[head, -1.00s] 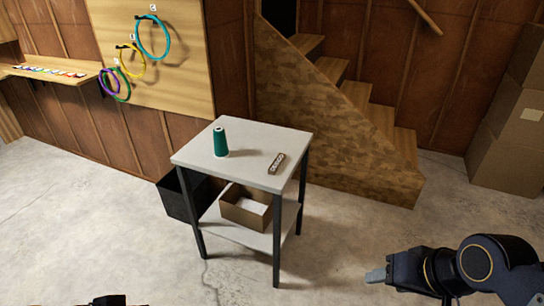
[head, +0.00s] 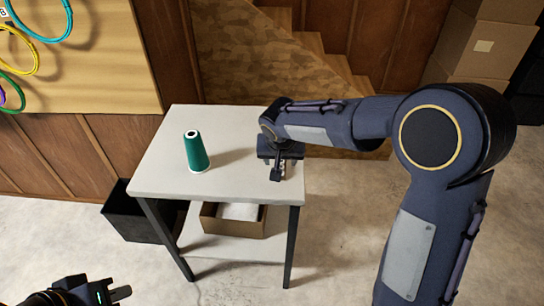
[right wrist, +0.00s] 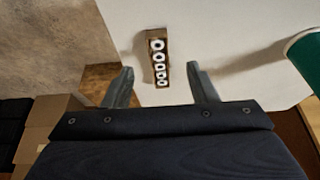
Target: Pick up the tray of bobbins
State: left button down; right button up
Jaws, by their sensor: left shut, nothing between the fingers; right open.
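The tray of bobbins (right wrist: 155,70) is a small narrow brown tray with a row of white-rimmed bobbins, lying on the white table top (head: 160,170). In the head view my right gripper mostly hides it. My right gripper (head: 281,172) is over the table's right side, pointing down. In the right wrist view its open fingers (right wrist: 160,68) stand apart on either side of the tray, with nothing gripped; I cannot tell the remaining height. My left gripper (head: 121,293) is shut and empty at the lower left, away from the table.
A green thread cone (head: 195,152) stands on the table, left of the tray. A cardboard box (head: 232,222) sits on the lower shelf. A black bin (head: 130,219) is left of the table. Stairs (head: 270,60) rise behind; the floor in front is clear.

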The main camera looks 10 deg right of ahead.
aim_at(282, 162)
jog(key=x, duration=0.7)
jog(key=shift+d, duration=0.15)
jog(key=shift+c, duration=0.4)
jog(key=c, duration=1)
